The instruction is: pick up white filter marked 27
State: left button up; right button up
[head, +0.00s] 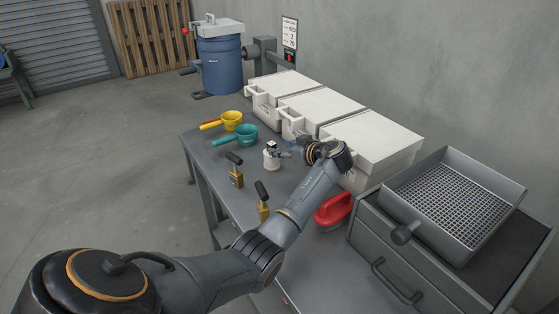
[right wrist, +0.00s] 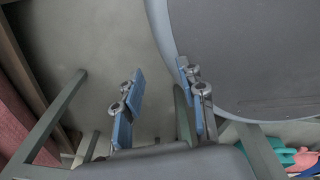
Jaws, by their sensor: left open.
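A small white filter-like object (head: 270,161) with a dark spot on top stands on the grey table (head: 205,162), and any number on it is too small to read. My left arm reaches across the table from the front. My left gripper (head: 284,152) is open, just right of the white object; I cannot tell whether it touches it. My right gripper (right wrist: 160,82) shows in the right wrist view. Its two blue-padded fingers are apart with nothing between them.
White cases (head: 375,145) line the back; a red-handled item (head: 333,210) and mesh tray (head: 450,203) are right.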

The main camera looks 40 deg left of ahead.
aim_at(274, 147)
pick_arm(q)
jog(key=x, duration=0.5)
jog(key=shift+a+r+p, duration=0.1)
jog(key=shift+p, duration=0.3)
jog(key=shift+w+a, duration=0.1)
jog(key=shift+a, duration=0.25)
jog(key=shift+a+f, duration=0.2)
jog(key=shift+f, duration=0.05)
grip_shut()
pick_arm(e)
jog(key=shift+w+a+r, duration=0.1)
jog(key=shift+a+r, duration=0.35)
jog(key=shift+a, duration=0.1)
